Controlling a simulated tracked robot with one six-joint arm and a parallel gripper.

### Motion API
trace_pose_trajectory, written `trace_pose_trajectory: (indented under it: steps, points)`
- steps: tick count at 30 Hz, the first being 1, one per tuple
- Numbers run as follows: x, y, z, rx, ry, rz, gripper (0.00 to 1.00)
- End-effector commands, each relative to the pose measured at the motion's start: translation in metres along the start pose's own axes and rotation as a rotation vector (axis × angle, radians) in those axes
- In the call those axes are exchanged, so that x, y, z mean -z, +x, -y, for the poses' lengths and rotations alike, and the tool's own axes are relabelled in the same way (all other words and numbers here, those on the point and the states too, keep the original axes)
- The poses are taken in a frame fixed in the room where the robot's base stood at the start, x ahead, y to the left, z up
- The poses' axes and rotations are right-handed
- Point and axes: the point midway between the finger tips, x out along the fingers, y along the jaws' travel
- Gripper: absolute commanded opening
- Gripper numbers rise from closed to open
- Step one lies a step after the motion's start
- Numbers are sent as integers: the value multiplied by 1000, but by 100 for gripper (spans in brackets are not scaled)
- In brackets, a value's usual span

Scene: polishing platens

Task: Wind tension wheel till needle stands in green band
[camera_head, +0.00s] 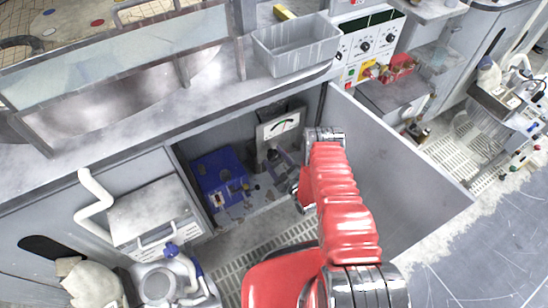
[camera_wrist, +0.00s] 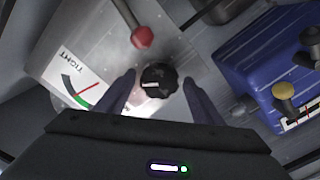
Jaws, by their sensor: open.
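The tension wheel, a black ridged knob with a white mark (camera_wrist: 158,80), sits on a grey metal plate in the wrist view. My gripper (camera_wrist: 160,88) is open, with one dark finger on each side of the wheel; I cannot tell whether they touch it. Left of the wheel is a white gauge (camera_wrist: 62,66) marked TIGHT, with a dark arc, a green band (camera_wrist: 84,103) and a thin red needle (camera_wrist: 87,90). The needle's end lies near where dark meets green. The gauge also shows in the head view (camera_head: 281,125), inside an open cabinet bay; the gripper fingers are unclear there.
A red-ended lever (camera_wrist: 142,38) stands close above the wheel. A blue unit (camera_head: 218,178) is beside it in the bay. An open door panel (camera_head: 400,165) stands right of my arm. A grey bin (camera_head: 296,48) sits on the counter above.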

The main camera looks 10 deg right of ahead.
Motion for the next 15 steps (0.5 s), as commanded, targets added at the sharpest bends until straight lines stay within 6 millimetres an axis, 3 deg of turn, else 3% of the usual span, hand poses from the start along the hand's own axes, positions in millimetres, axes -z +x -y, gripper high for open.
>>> trace_pose_trajectory:
  steps: [15]
  points:
    - [-2, -82, 0, -2, 2, 4, 61]
